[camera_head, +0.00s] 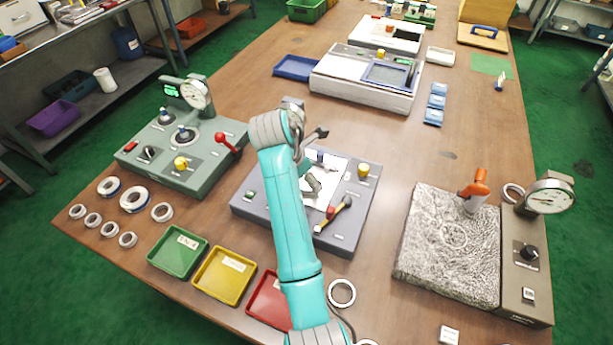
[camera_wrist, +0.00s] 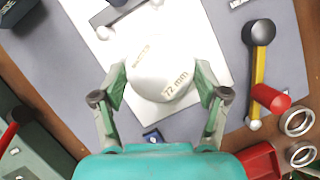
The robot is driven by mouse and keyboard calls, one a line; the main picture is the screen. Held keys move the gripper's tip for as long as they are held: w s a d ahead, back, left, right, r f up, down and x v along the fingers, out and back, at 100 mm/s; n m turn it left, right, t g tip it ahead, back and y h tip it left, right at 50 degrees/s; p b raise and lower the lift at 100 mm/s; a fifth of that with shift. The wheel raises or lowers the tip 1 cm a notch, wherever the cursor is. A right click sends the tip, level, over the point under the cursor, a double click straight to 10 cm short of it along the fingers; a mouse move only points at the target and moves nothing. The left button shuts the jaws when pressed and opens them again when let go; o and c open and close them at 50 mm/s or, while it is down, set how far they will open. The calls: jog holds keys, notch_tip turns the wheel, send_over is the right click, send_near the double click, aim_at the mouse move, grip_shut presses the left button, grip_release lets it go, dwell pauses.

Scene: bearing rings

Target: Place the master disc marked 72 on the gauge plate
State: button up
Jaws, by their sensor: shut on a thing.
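The master disc (camera_wrist: 160,72) is pale and round, with "72 mm" printed on its face in the wrist view. My gripper (camera_wrist: 162,80) is shut on it, one green-padded finger at each side. The disc is over the white plate (camera_wrist: 100,60) of the grey middle station (camera_head: 350,225); I cannot tell whether it touches. In the head view my gripper (camera_head: 311,184) is over this station, and the disc cannot be made out clearly. No label names the gauge plate, so I cannot tell which station surface it is.
A yellow-handled lever with a red grip (camera_head: 334,212) stands on the middle station. A green dial station (camera_head: 190,150) is left, a stone plate (camera_head: 445,250) with dial right. Green, yellow and red trays (camera_head: 222,275) and several rings (camera_head: 133,200) lie in front.

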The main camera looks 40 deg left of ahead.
jog(key=shift+f, duration=0.1)
jog(key=o, duration=1.7)
